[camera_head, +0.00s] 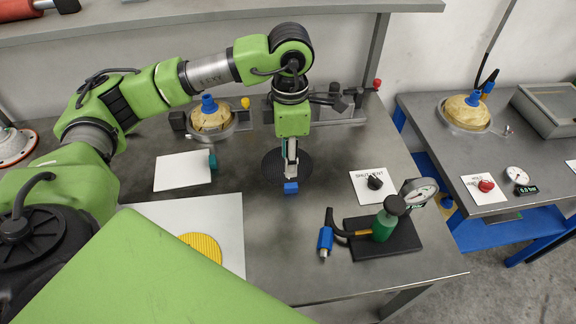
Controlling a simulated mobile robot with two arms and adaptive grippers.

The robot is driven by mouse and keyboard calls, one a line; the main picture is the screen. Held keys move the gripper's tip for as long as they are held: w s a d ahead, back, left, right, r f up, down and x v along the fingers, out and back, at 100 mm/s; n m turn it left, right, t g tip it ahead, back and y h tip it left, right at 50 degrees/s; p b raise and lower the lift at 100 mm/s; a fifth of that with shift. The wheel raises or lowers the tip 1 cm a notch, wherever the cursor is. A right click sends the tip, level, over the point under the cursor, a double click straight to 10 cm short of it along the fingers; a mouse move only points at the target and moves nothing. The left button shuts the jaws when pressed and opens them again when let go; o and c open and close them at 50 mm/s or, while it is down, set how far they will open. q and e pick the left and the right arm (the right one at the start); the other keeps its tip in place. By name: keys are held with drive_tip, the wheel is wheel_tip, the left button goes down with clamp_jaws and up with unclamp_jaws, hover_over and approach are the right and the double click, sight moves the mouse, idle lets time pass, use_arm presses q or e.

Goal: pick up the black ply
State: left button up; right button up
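The black ply (271,166) is a dark round disc lying flat on the grey table, near its middle. My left gripper (291,175) points down over the disc and hides part of it. A blue fingertip shows at the near edge of the disc. I cannot tell whether the fingers touch the disc, or whether they are open or shut. My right gripper is not in view.
A yellow disc (202,246) lies on a white sheet (228,212) at front left. A white board (183,171) lies left of the ply.

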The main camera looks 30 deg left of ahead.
sight(291, 185)
use_arm(q)
wheel_tip(291, 185, down, 3)
drive_tip(key=shift+r, duration=0.2)
drive_tip(key=shift+f+p, duration=0.35)
drive_tip(key=shift+f, duration=0.2)
drive_tip(key=f, duration=0.1)
drive_tip(key=f+p, duration=0.1)
drive_tip(key=f, duration=0.1)
drive_tip(key=f+p, duration=0.1)
drive_tip(key=shift+s+d+f, duration=0.15)
drive_tip(key=shift+d, duration=0.2)
drive_tip(key=shift+f, duration=0.25)
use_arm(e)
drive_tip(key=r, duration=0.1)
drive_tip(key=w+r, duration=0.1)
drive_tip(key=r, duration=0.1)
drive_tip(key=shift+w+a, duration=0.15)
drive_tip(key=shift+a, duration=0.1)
use_arm(q)
clamp_jaws()
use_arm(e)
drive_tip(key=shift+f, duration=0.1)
